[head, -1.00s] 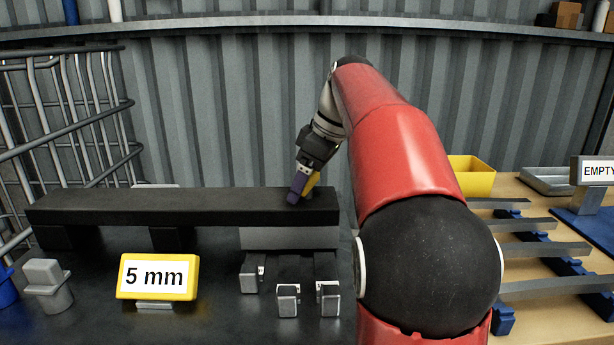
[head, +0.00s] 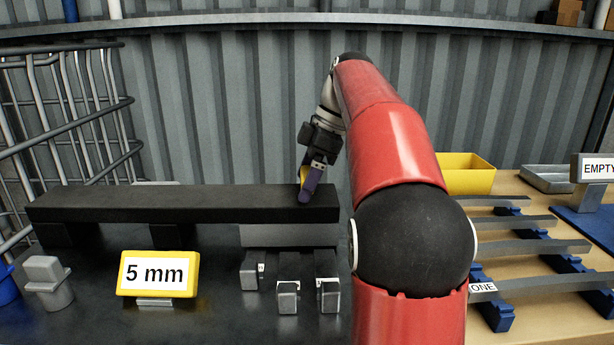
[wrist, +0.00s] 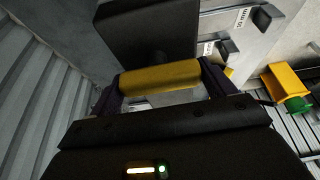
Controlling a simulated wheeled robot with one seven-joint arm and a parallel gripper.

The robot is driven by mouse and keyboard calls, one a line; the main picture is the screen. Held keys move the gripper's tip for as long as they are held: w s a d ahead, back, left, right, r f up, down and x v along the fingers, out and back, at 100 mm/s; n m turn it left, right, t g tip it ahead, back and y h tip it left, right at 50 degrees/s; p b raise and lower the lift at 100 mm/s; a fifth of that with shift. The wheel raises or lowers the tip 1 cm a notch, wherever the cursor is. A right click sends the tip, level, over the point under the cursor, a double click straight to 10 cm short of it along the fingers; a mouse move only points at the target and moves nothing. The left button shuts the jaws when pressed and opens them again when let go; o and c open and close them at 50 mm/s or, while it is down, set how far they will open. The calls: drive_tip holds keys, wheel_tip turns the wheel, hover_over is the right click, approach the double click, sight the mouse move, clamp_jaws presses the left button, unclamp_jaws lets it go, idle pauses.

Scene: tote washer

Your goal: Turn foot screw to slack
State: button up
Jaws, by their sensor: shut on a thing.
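My gripper (head: 306,188) points down at the right end of a long black beam (head: 150,204) in the head view. In the wrist view its two purple fingers are shut on a yellow bar (wrist: 160,77), which spans the gap between them. I take this yellow bar to be the handle of the foot screw; its thread and foot are hidden. The dark beam end (wrist: 150,30) lies just beyond the bar in the wrist view. In the head view a little yellow shows beside the purple finger.
A "5 mm" sign (head: 157,275) stands before the beam, with several metal-tipped blocks (head: 288,297) to its right. A wire cage (head: 75,120) is at left. A yellow bin (head: 467,175) and slatted racks are at right. The wrist view shows a "10 mm" label (wrist: 243,18).

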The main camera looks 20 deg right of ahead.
drive_tip(key=o, duration=0.9)
drive_tip(key=v, duration=0.7)
drive_tip(key=shift+d+r, duration=0.15)
drive_tip(key=shift+r, duration=0.2)
